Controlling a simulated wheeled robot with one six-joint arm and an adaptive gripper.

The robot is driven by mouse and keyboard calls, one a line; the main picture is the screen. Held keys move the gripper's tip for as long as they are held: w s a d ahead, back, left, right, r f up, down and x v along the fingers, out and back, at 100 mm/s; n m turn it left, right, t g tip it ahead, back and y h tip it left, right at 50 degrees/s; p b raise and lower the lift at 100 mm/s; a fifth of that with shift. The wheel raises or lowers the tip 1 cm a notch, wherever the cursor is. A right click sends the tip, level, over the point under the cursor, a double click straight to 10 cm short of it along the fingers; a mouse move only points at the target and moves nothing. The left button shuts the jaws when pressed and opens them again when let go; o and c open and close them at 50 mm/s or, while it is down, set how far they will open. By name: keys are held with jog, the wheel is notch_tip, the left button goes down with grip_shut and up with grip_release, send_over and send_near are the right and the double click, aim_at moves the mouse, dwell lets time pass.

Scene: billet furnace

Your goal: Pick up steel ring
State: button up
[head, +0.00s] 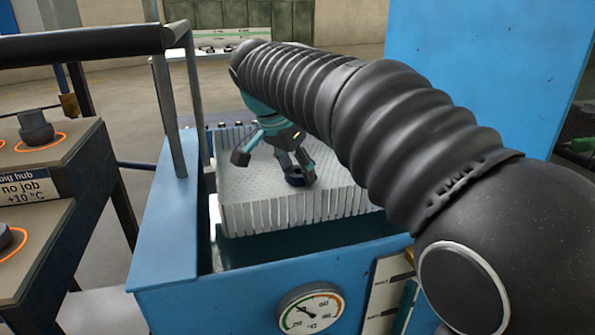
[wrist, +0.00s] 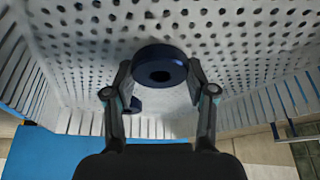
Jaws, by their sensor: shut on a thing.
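The steel ring (wrist: 146,57) is a thick dark blue ring with a round hole. In the wrist view it sits between the two fingertips of my gripper (wrist: 160,70), which is shut on it. In the head view my gripper (head: 272,160) points down into a pale basket (head: 262,218) with a perforated floor and slotted walls. A dark round piece (head: 295,181) shows low by its right finger; I cannot tell if this is the held ring. A second dark round piece (wrist: 135,106) is partly hidden behind the left finger in the wrist view.
The basket is in a blue tank (head: 160,255) with a dial gauge (head: 310,310) in front. A dark rail on grey posts (head: 198,110) stands at the left. Beyond it are stepped shelves with dark hubs (head: 36,127). A blue cabinet (head: 480,75) rises behind my arm.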

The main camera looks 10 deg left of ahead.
jog(key=r, duration=0.2)
jog(key=r+p, duration=0.1)
jog(key=r, duration=0.1)
jog(key=shift+w+d+r, duration=0.15)
jog(key=shift+d+r, duration=0.05)
jog(key=shift+r, duration=0.1)
jog(key=w+d+r, duration=0.3)
jog(key=d+r, duration=0.3)
jog(key=d, duration=0.4)
jog(key=shift+w+d+r+p, duration=0.15)
jog(key=shift+w+d+p, duration=0.15)
jog(key=shift+w+p, duration=0.1)
